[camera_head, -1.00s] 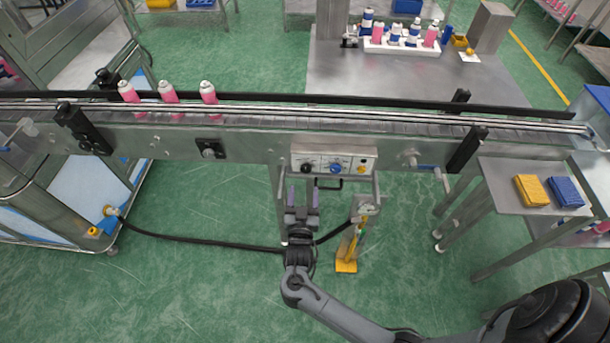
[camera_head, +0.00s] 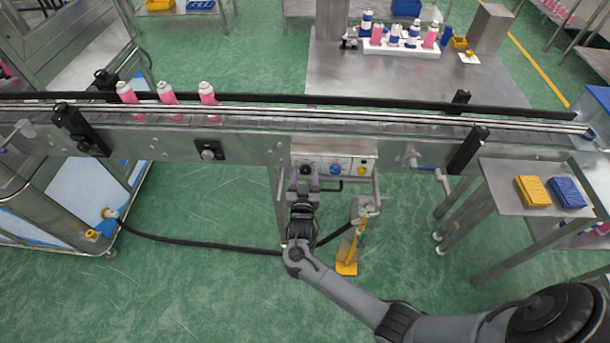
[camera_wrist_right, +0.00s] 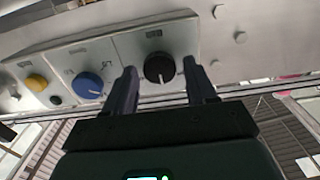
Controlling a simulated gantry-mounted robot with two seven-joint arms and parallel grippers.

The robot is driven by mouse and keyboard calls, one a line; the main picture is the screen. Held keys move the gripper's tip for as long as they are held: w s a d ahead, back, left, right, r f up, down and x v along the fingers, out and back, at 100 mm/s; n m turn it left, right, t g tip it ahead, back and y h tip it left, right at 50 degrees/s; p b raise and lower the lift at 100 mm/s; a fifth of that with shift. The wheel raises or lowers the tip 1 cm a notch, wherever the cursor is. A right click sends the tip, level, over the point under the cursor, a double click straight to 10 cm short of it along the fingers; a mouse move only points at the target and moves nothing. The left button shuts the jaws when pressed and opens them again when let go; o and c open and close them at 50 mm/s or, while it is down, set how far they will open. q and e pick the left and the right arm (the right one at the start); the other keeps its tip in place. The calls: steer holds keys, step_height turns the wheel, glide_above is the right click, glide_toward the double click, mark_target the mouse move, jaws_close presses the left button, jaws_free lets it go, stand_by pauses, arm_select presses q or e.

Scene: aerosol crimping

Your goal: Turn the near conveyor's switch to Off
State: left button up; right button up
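The near conveyor's control box (camera_head: 348,155) hangs on the front of the conveyor. It carries a black knob (camera_head: 306,168), a blue knob (camera_head: 335,169) and a yellow button (camera_head: 361,170). My right gripper (camera_head: 304,183) is open just in front of the box's left end. In the right wrist view, its two fingers stand on either side of the black knob (camera_wrist_right: 159,67), with visible gaps. The blue knob (camera_wrist_right: 87,85) and yellow button (camera_wrist_right: 37,83) lie to the left. The labels are too small to read. My left gripper is out of view.
The conveyor (camera_head: 240,125) carries several pink cans (camera_head: 166,93) at left. A handle bar (camera_head: 330,188) sits below the box. A side table (camera_head: 510,205) holds a yellow and a blue block.

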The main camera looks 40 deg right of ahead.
steer(key=c, duration=0.8)
steer(key=shift+c, duration=0.2)
steer(key=shift+r+n+p, duration=0.2)
steer(key=shift+n+p, duration=0.75)
steer(key=shift+n, duration=0.05)
steer(key=shift+a+n+p, duration=0.1)
steer(key=shift+n+p, duration=0.85)
steer(key=shift+n, duration=0.25)
steer(key=n+p, duration=0.1)
steer(key=n, duration=0.2)
steer(key=shift+w+f+p, duration=0.1)
steer(key=shift+p, duration=0.3)
steer(key=shift+f+n+p, duration=0.1)
steer(key=shift+n+p, duration=0.35)
steer(key=shift+n, duration=0.85)
